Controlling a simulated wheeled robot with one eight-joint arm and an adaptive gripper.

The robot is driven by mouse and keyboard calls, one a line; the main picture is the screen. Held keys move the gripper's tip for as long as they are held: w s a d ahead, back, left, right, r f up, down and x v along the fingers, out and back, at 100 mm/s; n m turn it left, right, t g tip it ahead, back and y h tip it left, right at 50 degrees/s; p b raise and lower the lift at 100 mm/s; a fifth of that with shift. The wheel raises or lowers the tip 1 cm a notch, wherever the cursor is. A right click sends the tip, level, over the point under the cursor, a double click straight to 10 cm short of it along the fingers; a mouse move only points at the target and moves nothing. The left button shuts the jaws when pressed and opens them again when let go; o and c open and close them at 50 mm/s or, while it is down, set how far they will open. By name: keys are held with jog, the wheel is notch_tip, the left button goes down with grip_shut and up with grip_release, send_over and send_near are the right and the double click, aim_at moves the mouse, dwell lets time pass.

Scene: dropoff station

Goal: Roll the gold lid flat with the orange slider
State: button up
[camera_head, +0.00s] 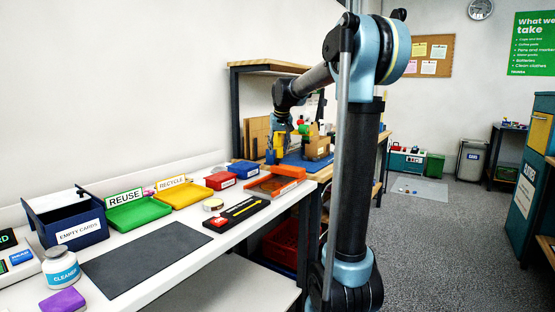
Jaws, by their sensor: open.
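An orange block (288,171), which looks like the slider, sits across the far end of an orange-edged flat frame (252,190) at the far end of the white bench. A small round tin-like piece (213,204) with a gold-brown side and pale top lies left of the frame; I cannot tell whether it is the gold lid. No other gold lid can be made out. My gripper (283,138) is small in the head view, open, above and behind the orange block, apart from it. Its fingertips blur into the coloured objects behind.
On the white bench (170,285) stand a green tray (140,215), a yellow tray (178,198), red and blue boxes, a navy bin (65,220) and a black tray (240,212). A dark mat (145,262) is bare. A shelf unit with crowded items stands behind my gripper.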

jog(key=shift+x, duration=2.65)
